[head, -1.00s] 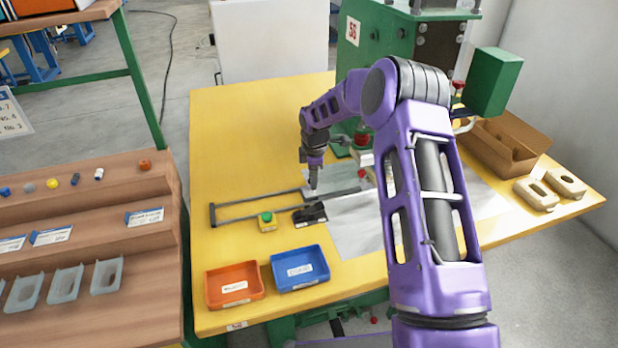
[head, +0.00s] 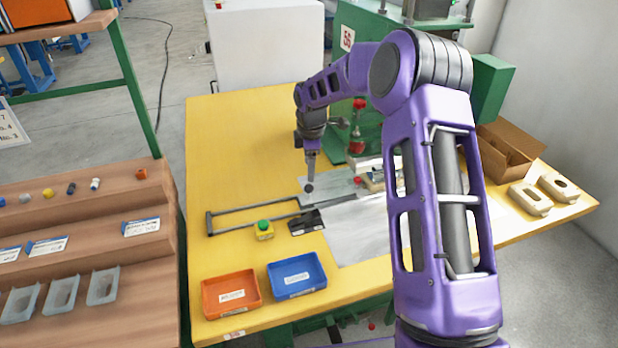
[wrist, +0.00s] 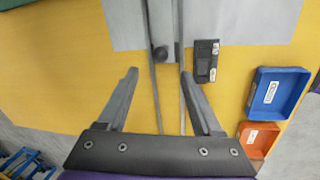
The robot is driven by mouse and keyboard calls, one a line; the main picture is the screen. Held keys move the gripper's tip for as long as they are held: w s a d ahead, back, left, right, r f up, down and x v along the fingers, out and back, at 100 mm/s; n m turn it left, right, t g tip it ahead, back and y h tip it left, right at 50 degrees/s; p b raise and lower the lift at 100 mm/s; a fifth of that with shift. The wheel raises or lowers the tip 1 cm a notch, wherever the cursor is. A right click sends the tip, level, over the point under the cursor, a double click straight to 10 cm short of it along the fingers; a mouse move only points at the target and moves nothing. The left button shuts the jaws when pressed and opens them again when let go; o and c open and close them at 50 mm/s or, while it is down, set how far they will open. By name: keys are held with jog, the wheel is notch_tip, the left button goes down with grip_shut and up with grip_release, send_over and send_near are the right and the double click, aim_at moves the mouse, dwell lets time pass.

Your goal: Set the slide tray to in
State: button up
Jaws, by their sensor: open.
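The slide tray (head: 340,184) is a flat grey plate between two thin rails (head: 255,208). It sits at the rails' right end, towards the green press. A dark round knob (head: 309,188) stands at its left end. In the wrist view the tray (wrist: 158,18) is a grey strip at the top, with the knob (wrist: 160,53) at its near end. My gripper (head: 311,175) is just by the knob, pointing down. In the wrist view my gripper (wrist: 160,73) is open and empty. The knob shows between the lines of its fingers, a little beyond the tips. I see no contact.
A green-button box (head: 264,230) and a black block (head: 306,222) lie in front of the rails. Orange (head: 231,311) and blue (head: 297,291) bins are at the front edge. The green press (head: 372,125) stands behind right. The table's left back is clear.

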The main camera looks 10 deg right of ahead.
notch_tip(320, 180, up, 8)
jog(key=s, duration=0.1)
jog(key=shift+s+r+p, duration=0.25)
jog(key=shift+s+p, duration=0.05)
jog(key=shift+s, duration=0.05)
